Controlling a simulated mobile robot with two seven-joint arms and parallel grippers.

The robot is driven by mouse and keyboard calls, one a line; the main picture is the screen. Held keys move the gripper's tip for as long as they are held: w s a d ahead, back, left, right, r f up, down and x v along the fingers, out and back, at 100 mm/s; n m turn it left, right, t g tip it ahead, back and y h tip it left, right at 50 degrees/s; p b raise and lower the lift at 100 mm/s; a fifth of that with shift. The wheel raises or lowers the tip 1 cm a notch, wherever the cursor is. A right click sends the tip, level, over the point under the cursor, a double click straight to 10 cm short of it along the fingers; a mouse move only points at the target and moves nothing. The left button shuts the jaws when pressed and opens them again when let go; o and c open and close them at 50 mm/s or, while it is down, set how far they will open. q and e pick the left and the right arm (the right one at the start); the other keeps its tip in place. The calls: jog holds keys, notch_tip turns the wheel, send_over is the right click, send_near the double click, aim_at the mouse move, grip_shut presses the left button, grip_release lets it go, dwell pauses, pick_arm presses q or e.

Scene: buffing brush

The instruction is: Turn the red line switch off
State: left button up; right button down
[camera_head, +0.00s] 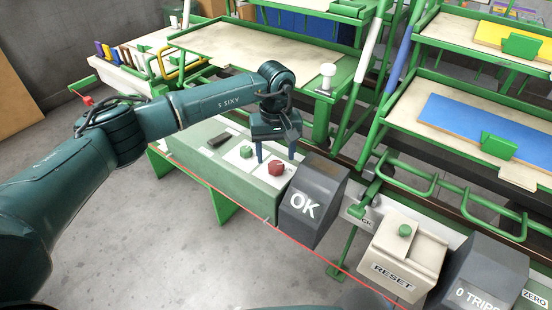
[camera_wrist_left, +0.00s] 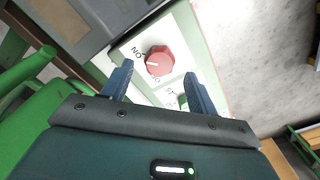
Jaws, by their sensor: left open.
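The red line switch (camera_head: 276,167) is a red rotary knob on a white plate on the green-and-white panel box. In the left wrist view the red knob (camera_wrist_left: 159,61) carries a white pointer mark on its left side, near printed letters that look like ON; lettering below it is partly unreadable. My left gripper (camera_head: 275,158) hangs over the knob with its fingers pointing down. Its fingers are open, one to each side of the knob in the left wrist view (camera_wrist_left: 159,72). I cannot tell whether they touch it. My right gripper is not in view.
A green knob (camera_head: 246,152) and a dark switch (camera_head: 219,140) sit left of the red one. The grey OK display (camera_head: 312,200) stands close on the right, then the RESET box (camera_head: 404,256) and a trip counter (camera_head: 487,278). A red cord (camera_head: 330,262) runs along the front.

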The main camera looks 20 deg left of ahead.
aim_at(276, 165)
pick_arm(q)
jog(key=shift+f, duration=1.55)
jog(key=c, duration=1)
